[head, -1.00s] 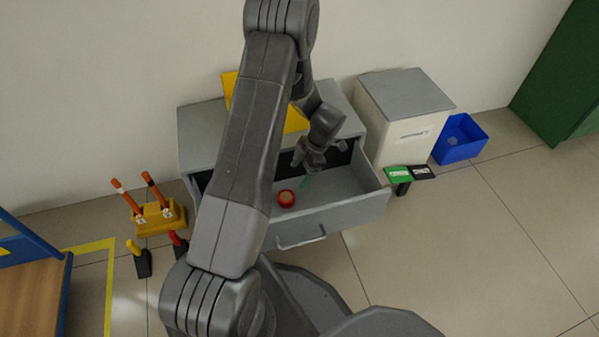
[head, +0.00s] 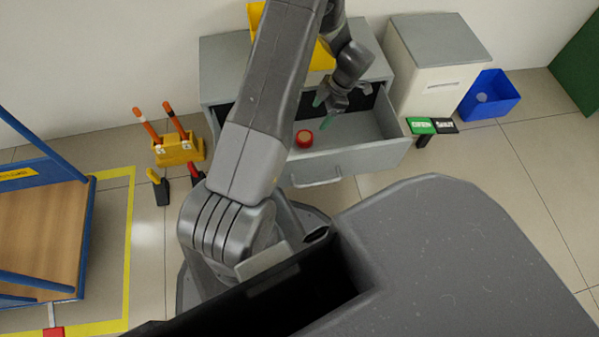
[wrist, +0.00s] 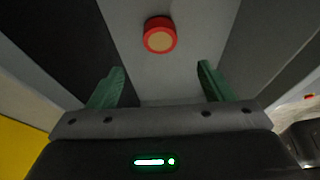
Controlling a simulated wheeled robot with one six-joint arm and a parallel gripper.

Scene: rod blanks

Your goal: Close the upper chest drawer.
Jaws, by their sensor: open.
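The grey chest (head: 222,75) stands against the wall, and its upper drawer (head: 375,157) is pulled out toward me. The drawer's bar handle (head: 317,180) is on its front face. A red round object with a tan top (head: 304,138) lies inside the drawer; it also shows in the wrist view (wrist: 160,36). My gripper (head: 325,112) is above the open drawer, behind its front. Its green fingers are apart and empty in the wrist view (wrist: 160,84). My arm hides part of the drawer's left side.
A yellow thing (head: 322,58) is on the chest top. A white cabinet (head: 415,80), a blue bin (head: 489,95) and green and black signs (head: 432,126) are at right. A yellow tool holder (head: 180,150) and a blue-framed wooden table (head: 45,225) are at left.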

